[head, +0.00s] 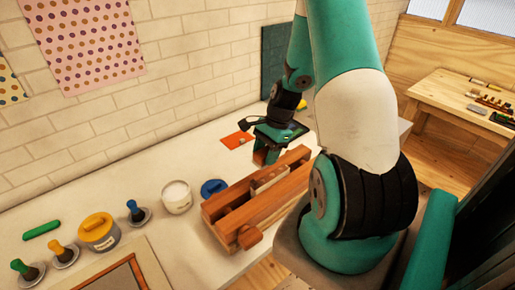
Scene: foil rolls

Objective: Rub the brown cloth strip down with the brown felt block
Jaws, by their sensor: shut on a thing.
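My gripper (268,152) is over the bench, at the far end of a long wooden holder. It points down and is shut on a small brown piece, mostly hidden between the teal fingers, which looks like the brown felt block. I cannot tell whether it touches anything below. The wooden holder (222,212) is reddish-brown, with a round wooden knob at its near end and paler pieces inside. I cannot make out the brown cloth strip for certain; my arm hides part of the bench.
An orange-red sheet (236,140) lies behind the gripper. A blue lid (213,187), a white jar (176,196), a yellow-lidded tin (98,231) and several knobbed tools stand left of the holder. A wooden frame (152,266) lies at the front. A side table (440,92) stands at right.

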